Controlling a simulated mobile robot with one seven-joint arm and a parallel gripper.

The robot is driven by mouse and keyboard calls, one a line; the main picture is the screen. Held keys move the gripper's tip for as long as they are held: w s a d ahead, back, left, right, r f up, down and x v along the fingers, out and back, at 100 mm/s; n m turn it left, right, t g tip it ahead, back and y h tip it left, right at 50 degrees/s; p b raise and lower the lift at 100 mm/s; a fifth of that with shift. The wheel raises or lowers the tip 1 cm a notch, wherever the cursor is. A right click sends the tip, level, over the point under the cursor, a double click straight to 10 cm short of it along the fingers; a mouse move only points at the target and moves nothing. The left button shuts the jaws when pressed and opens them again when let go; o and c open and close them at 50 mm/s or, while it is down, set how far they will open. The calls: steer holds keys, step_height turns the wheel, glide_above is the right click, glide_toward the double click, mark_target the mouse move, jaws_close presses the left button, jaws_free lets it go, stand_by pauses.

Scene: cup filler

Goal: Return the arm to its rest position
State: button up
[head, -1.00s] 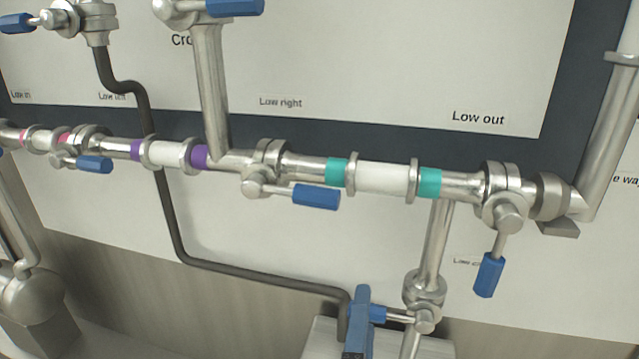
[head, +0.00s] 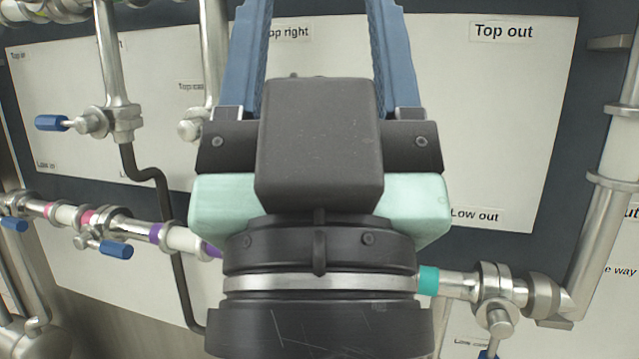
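My gripper (head: 318,30) fills the middle of the head view, seen from behind, with its wrist at the bottom and its two blue fingers pointing up. The fingers stand wide apart, and the panel shows between them with nothing held there. The fingertips run out of the top of the picture. My gripper's body and wrist hide the middle of the panel and part of the low pipe.
A white panel (head: 490,120) with pipes stands behind. The low pipe (head: 455,283) crosses it. Blue-handled valves show at left (head: 52,122), lower left (head: 116,250) and lower right (head: 497,318). A thick vertical pipe (head: 612,170) stands at right.

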step_height(320, 180, up, 26)
steer(key=p, duration=2.3)
steer(key=shift+p, duration=0.35)
